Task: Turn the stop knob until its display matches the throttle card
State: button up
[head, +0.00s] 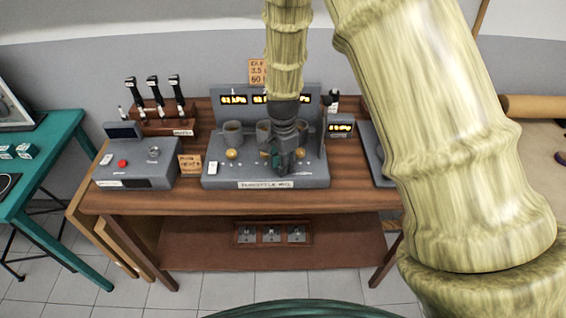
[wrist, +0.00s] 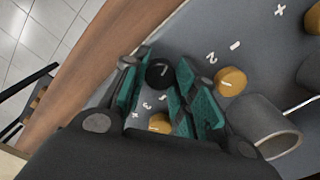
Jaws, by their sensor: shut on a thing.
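A grey rig (head: 222,180) with a white label stands mid-bench. Its back panel carries lit yellow displays (head: 234,99); the left one seems to read 61 kPa, and my arm partly covers the others. An orange card (head: 257,70) stands behind the panel, and another card (head: 190,164) stands left of the rig. I cannot tell which is the throttle card.
A grey box with a red button (head: 123,163) and a wooden lever stand (head: 165,120) are on the left. A small display box (head: 341,128) stands right of the rig. My arm hides much of the right side. A tray (head: 271,234) sits on the lower shelf.

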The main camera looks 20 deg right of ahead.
jog(key=shift+r+n, duration=0.1)
jog(key=shift+n, duration=0.2)
jog(key=n, duration=0.3)
jog(key=shift+n, duration=0.3)
jog(key=shift+o, duration=0.2)
jog(key=n, duration=0.3)
jog(key=shift+w+n, duration=0.1)
jog(key=shift+n, duration=0.3)
jog(key=n, duration=0.6)
jog(key=shift+r+n, duration=0.1)
jog(key=shift+n, duration=0.3)
jog(key=shift+c, duration=0.2)
jog(key=o, duration=0.8)
jog(key=shift+o, duration=1.3)
